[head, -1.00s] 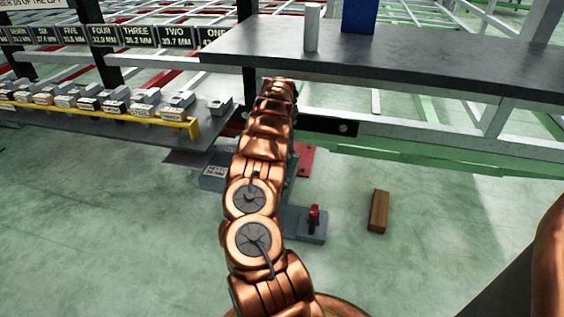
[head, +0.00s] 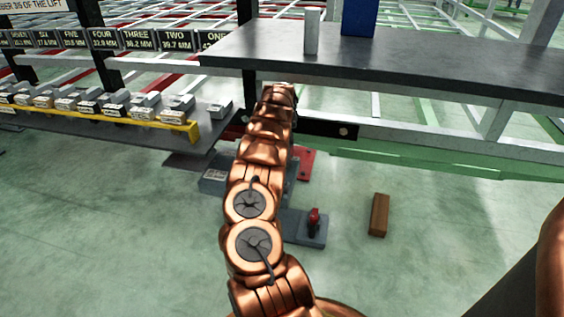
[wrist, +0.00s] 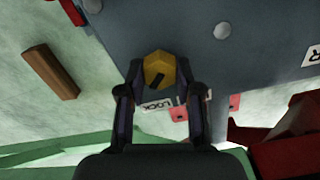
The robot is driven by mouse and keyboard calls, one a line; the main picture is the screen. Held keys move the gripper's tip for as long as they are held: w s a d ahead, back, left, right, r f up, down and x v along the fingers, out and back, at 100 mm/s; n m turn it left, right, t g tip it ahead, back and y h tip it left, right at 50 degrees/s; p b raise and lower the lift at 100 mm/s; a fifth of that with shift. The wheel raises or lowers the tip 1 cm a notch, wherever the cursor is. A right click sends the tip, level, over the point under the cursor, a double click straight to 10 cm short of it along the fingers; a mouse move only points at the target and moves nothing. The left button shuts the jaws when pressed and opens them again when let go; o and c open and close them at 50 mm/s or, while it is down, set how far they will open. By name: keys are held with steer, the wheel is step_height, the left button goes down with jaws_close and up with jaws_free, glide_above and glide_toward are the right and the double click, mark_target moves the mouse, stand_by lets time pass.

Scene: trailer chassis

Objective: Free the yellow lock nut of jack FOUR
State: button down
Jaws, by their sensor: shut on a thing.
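In the wrist view the yellow lock nut (wrist: 160,70) sits on a grey jack body (wrist: 190,35), with a dark mark on its face. My gripper (wrist: 160,75) has one finger on each side of the nut and is shut on it. A white label reading LOCK (wrist: 160,104) shows between the fingers just below the nut. In the head view my arm hides the nut and my gripper. Part of the grey jack (head: 213,180) shows beside my arm. I cannot read which jack number this is.
A brown wooden block (head: 379,214) lies on the floor to the right. A grey plate with a red-topped part (head: 314,222) is near my arm. A dark tabletop (head: 400,62) spans above. A shelf with several small boxes and a yellow rail (head: 160,125) is at left.

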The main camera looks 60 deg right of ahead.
steer(key=shift+r+n+p, duration=0.2)
steer(key=shift+n+p, duration=0.1)
steer(key=shift+p, duration=0.75)
steer(key=n+p, duration=0.2)
steer(key=p, duration=0.1)
steer(key=shift+s+r+p, duration=0.1)
steer(key=shift+r+p, duration=0.05)
steer(key=shift+p, duration=0.15)
steer(key=n+p, duration=0.4)
steer(key=n, duration=0.1)
steer(key=shift+p, duration=0.4)
steer(key=n+p, duration=0.3)
steer(key=n, duration=0.2)
steer(key=shift+f, duration=0.2)
steer(key=n+p, duration=0.1)
steer(key=n, duration=0.4)
steer(key=shift+f+p, duration=0.1)
steer(key=shift+p, duration=0.25)
steer(key=shift+n, duration=0.3)
